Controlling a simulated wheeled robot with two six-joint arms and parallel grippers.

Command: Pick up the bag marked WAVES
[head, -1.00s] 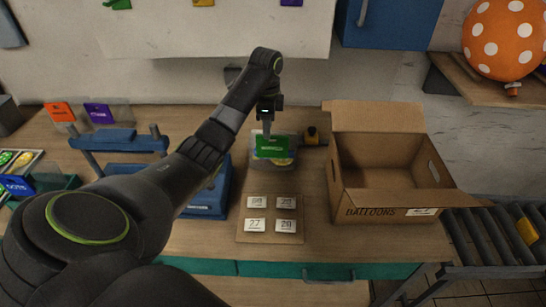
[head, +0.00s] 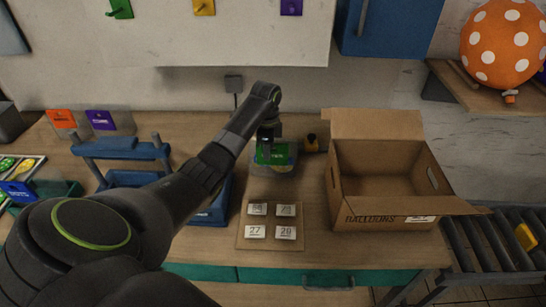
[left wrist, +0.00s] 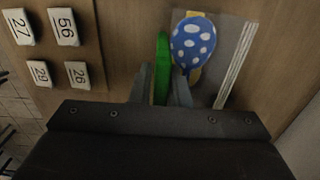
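A clear bag with a green header (head: 280,151) lies at the back middle of the table, left of the box; its lettering is too small to read. In the left wrist view the green header (left wrist: 162,50) shows nearly edge-on, and a blue balloon with white dots (left wrist: 193,42) sits beside it. My left gripper (head: 266,146) reaches down onto the bag. Its two fingers (left wrist: 162,90) stand apart, one on either side of the green header; firm contact is not visible. My right gripper is not in view.
An open cardboard box marked BALLOONS (head: 395,217) stands to the right. A board with numbered tiles (head: 271,240) lies in front of the bag. A small black-and-yellow object (head: 311,143) is beside the bag. A blue frame (head: 120,148) and orange (head: 61,119) and purple (head: 101,120) bags are left.

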